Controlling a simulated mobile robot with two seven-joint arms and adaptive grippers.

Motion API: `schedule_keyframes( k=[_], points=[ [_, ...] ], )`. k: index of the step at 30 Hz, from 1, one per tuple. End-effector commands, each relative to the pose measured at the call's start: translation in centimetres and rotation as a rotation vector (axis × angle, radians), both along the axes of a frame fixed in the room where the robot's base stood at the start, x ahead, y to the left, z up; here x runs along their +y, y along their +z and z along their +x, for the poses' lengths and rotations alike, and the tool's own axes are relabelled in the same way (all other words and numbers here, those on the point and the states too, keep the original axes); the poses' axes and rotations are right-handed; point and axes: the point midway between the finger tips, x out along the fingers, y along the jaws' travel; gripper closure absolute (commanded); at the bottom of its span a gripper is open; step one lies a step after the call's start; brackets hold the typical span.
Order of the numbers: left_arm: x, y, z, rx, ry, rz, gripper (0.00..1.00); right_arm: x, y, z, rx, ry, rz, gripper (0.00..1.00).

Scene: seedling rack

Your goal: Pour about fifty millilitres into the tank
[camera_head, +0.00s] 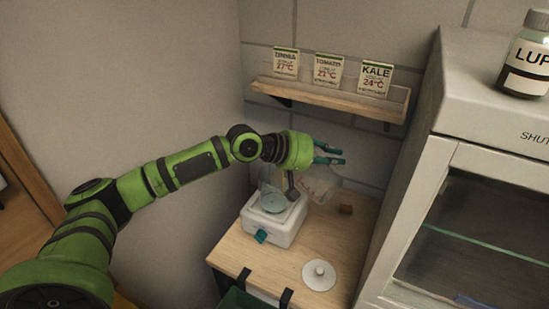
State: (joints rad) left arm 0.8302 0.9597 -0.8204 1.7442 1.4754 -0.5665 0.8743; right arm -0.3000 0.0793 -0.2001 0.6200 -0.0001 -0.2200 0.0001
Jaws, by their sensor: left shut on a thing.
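A white box-shaped unit (273,224) with a teal knob or tap on its front stands on the wooden worktop. A clear vessel (272,199) sits on top of it, apparently the tank, and looks open. My left gripper (328,154) is above and to the right of the unit, with teal fingers pointing right. It is shut on a clear measuring jug (321,183) with reddish marks. The jug is tilted, beside the tank's upper right. Its liquid level and any stream are too faint to tell. My right gripper is not in view.
A white round lid (319,275) with a knob lies on the worktop (270,266) in front. A shelf (330,94) with seed packets hangs above. A white cabinet (440,190) with a bottle (525,60) on top bounds the right.

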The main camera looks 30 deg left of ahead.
Motion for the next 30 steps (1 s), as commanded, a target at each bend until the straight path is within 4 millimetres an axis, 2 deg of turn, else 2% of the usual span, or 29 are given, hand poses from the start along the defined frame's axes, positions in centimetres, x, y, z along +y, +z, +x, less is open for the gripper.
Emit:
schedule_keyframes(
  k=[4, 7, 13, 30],
  points=[
    [-0.1, -0.2, 0.1, -0.003, 0.002, 0.016, 1.0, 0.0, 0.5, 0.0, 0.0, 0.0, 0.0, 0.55],
    [-0.4, -0.3, 0.0, -0.001, 0.001, 0.041, 1.0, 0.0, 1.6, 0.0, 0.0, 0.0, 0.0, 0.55],
    [-1.2, -1.4, 0.0, -0.006, 0.001, 0.118, 1.0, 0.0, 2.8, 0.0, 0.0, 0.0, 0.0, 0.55],
    [-1.4, -1.9, 0.0, -0.007, 0.0, 0.157, 1.0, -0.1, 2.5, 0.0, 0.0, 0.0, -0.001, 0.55]
  ],
)
